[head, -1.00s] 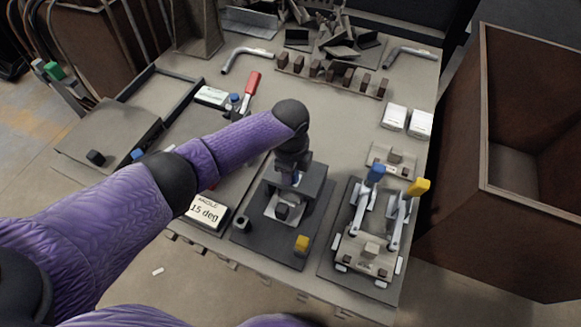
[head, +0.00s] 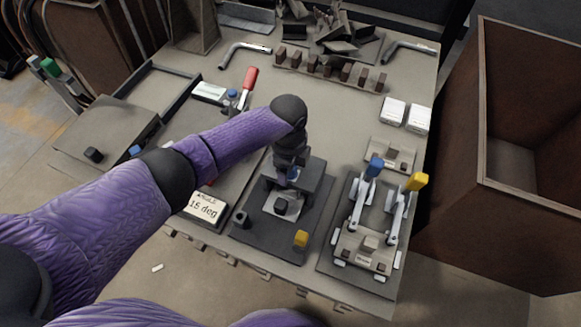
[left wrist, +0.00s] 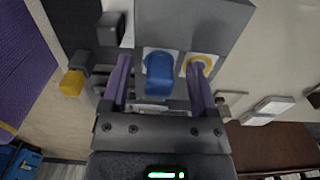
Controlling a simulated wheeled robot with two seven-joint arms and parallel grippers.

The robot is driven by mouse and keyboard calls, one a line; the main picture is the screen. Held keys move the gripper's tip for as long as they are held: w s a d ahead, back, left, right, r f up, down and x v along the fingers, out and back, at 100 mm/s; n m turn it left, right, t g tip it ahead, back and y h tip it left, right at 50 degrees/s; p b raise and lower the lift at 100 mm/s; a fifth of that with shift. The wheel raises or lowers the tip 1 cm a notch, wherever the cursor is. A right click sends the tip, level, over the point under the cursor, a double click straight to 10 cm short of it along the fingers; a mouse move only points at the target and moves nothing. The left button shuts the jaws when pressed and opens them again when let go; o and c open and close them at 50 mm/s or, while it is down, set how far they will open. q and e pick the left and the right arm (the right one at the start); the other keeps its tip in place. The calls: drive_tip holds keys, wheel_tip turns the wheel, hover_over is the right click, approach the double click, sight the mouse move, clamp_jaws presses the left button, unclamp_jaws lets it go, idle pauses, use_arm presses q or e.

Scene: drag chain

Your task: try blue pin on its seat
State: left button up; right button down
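The blue pin (left wrist: 160,74) stands at a pale seat plate on the grey fixture block (left wrist: 196,22) in the left wrist view. Whether it is fully down in the seat cannot be seen. Beside it is a yellow-ringed seat (left wrist: 201,65), partly behind a finger. My left gripper (left wrist: 160,82) has its two purple fingers apart, one on each side of the blue pin, with a gap on each side. In the head view the left gripper (head: 290,164) is over the dark block (head: 310,180), and its fingertips are largely hidden. My right gripper is not in view.
A yellow pin (head: 301,239) stands at the dark base's front corner, with a dark post (head: 241,219) to its left. A 15 deg card (head: 203,208) lies left.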

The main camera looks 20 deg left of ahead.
use_arm(q)
drive_tip(key=shift+r, duration=0.2)
wheel_tip(320, 180, up, 10)
drive_tip(key=p, duration=0.7)
drive_tip(key=shift+f, duration=0.25)
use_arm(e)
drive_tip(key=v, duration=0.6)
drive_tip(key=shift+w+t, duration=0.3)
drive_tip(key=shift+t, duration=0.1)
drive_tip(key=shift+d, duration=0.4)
